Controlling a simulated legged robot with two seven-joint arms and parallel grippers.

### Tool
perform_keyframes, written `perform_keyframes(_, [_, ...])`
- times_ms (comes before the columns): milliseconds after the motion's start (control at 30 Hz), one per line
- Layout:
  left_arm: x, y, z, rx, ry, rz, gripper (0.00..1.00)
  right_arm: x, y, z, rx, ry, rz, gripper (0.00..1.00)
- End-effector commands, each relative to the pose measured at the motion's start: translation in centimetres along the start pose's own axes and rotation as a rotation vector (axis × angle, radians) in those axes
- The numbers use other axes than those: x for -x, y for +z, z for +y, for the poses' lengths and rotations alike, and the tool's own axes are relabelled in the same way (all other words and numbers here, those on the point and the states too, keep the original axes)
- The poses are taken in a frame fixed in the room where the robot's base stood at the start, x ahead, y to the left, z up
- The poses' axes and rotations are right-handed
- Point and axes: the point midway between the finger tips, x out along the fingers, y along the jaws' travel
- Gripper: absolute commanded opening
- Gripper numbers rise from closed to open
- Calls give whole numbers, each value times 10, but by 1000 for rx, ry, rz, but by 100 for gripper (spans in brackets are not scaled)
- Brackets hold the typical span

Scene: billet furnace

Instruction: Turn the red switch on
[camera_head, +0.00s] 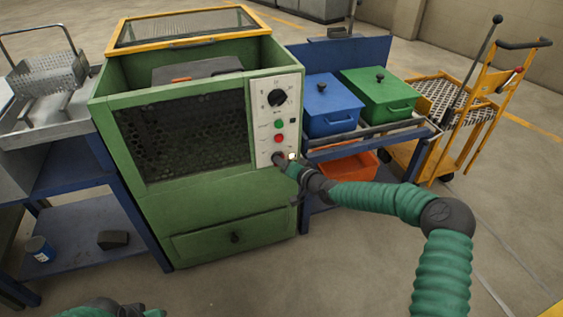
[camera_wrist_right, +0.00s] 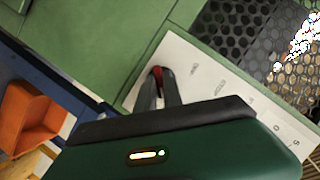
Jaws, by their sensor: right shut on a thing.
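The red switch (camera_wrist_right: 158,71) shows in the right wrist view at the lower end of the furnace's white control panel (camera_head: 262,118). My right gripper (camera_head: 282,160) is at the bottom of that panel in the head view and hides most of the switch there. In the right wrist view its two fingers (camera_wrist_right: 160,82) are closed around the red switch. The green furnace (camera_head: 215,217) carries the panel on its front right. My left gripper (camera_head: 105,306) is partly in view at the bottom left edge, away from the furnace; its fingers cannot be made out.
Above the switch are a black dial (camera_head: 277,98), a green button (camera_head: 278,124) and a red button (camera_head: 278,138). A cart with a blue box (camera_head: 330,108) and a green box (camera_head: 380,97) stands right of the furnace. An orange bin (camera_head: 342,168) is below them.

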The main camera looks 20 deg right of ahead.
Motion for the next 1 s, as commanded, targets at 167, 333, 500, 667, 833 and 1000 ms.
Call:
perform_keyframes(167, [0, 0, 0, 0, 0, 0, 36, 0, 3, 3, -23, -3, -6, 0])
perform_keyframes(333, [0, 0, 0, 0, 0, 0, 36, 0, 3, 4, -26, -3, -6, 0])
perform_keyframes(500, [0, 0, 0, 0, 0, 0, 36, 0, 3, 4, -26, -3, -7, 0])
perform_keyframes(667, [0, 0, 0, 0, 0, 0, 36, 0, 2, 3, -25, -4, -5, 28])
perform_keyframes(833, [0, 0, 0, 0, 0, 0, 36, 0, 2, 2, -24, -5, -3, 33])
perform_keyframes(1000, [1, 0, 0, 0, 0, 0, 36, 1, 0, 2, -23, -6, -2, 33])
